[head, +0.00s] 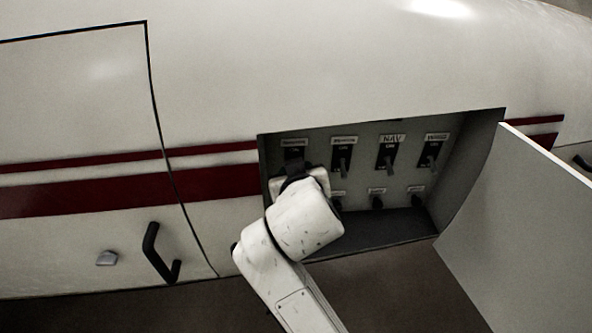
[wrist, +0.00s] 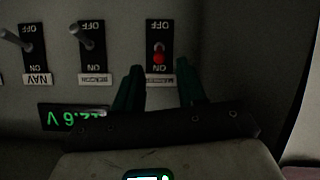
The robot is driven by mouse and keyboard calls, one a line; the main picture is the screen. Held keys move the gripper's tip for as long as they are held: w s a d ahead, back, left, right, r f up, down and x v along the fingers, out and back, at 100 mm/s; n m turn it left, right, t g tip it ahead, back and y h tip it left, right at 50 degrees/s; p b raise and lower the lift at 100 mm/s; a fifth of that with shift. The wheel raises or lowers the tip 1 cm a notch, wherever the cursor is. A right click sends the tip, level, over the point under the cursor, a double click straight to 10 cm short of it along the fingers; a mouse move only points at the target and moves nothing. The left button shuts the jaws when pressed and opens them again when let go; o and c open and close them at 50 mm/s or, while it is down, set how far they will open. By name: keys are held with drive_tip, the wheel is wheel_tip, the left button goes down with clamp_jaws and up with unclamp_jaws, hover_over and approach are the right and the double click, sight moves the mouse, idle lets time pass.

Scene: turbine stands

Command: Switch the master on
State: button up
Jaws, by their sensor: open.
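The master switch (wrist: 158,58) is a black plate at the right of the row in the wrist view, which shows the panel upside down. Its red lever tip lies toward the ON mark, unlike the neighbouring levers, which slant toward OFF. In the head view its black plate (head: 294,156) shows at the left of the top row, with its lever hidden behind my gripper. My gripper (wrist: 161,67) is open, its two dark green fingers below the switch in the wrist picture, one to each side of it.
The beacon switch (wrist: 91,41) and NAV switch (wrist: 32,50) stand beside the master. A green display (wrist: 72,117) is lit, partly covered by my gripper. The recess has walls close around it, and an open door panel (head: 520,230) sticks out at the right.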

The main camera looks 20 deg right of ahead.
drive_tip(key=b+v, duration=0.1)
drive_tip(key=v, duration=0.6)
drive_tip(key=shift+s, duration=0.15)
drive_tip(key=s+d+f+g+b, duration=0.1)
drive_tip(key=s+d+f+g, duration=0.2)
drive_tip(key=f, duration=0.4)
drive_tip(key=s+d+f+g+y, duration=0.1)
drive_tip(key=s+d+f, duration=0.2)
drive_tip(key=s+f, duration=0.35)
drive_tip(key=s+d+f+g+b, duration=0.1)
drive_tip(key=s+d+f+g, duration=0.1)
drive_tip(key=f, duration=0.6)
drive_tip(key=s+d+f+g+y, duration=0.1)
drive_tip(key=s+f+g, duration=0.1)
drive_tip(key=s+f, duration=0.4)
drive_tip(key=s+d+f+g+y+b, duration=0.1)
drive_tip(key=s+d+f+g, duration=0.1)
drive_tip(key=s+f, duration=0.4)
drive_tip(key=s+g, duration=0.1)
drive_tip(key=s, duration=0.4)
drive_tip(key=shift+n+y, duration=0.3)
drive_tip(key=shift+d, duration=0.2)
